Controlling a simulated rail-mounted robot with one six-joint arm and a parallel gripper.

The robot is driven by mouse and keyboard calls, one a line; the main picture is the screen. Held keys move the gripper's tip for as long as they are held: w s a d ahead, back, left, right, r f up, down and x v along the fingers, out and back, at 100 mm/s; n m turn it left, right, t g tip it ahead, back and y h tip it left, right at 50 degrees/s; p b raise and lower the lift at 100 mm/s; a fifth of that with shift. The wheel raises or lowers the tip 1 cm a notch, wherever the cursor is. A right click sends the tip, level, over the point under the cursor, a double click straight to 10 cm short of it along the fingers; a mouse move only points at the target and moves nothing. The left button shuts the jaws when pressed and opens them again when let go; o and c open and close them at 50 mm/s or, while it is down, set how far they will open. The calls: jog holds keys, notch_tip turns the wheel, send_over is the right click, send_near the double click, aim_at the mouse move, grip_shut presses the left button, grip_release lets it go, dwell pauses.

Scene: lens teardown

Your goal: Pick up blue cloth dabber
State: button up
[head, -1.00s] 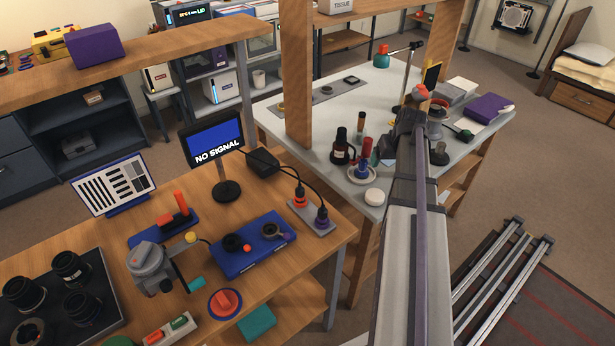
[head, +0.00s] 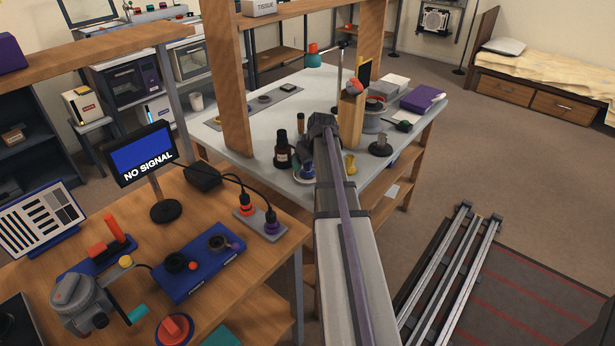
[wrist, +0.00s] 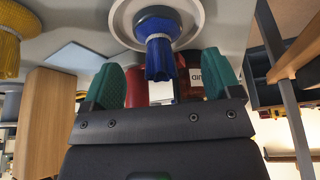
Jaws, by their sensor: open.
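My gripper's two green fingers are apart, one on each side of the dabber's cloth end in the picture. No contact with it shows. In the head view the blue dabber (head: 307,163) is partly hidden by my arm above the white dish (head: 301,176) on the pale worktable. My fingers are not visible there.
A dark brown bottle (head: 283,150) stands left of the dish. A yellow dabber (head: 350,163) is to the right; it also shows in the wrist view (wrist: 8,50). A red object (wrist: 134,88) shows between the fingers. A wooden post (head: 233,90) rises at the table's left.

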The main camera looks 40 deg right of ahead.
aim_at(307, 165)
jog(key=b+x, duration=0.1)
jog(key=x, duration=0.2)
jog(key=shift+f+b, duration=0.25)
jog(key=shift+b, duration=0.15)
jog(key=shift+r, duration=0.25)
jog(key=c, duration=1.1)
notch_tip(307, 165, up, 10)
jog(key=p, duration=1)
jog(key=shift+r+p, duration=0.15)
jog(key=shift+p, duration=0.25)
jog(key=shift+f, duration=0.2)
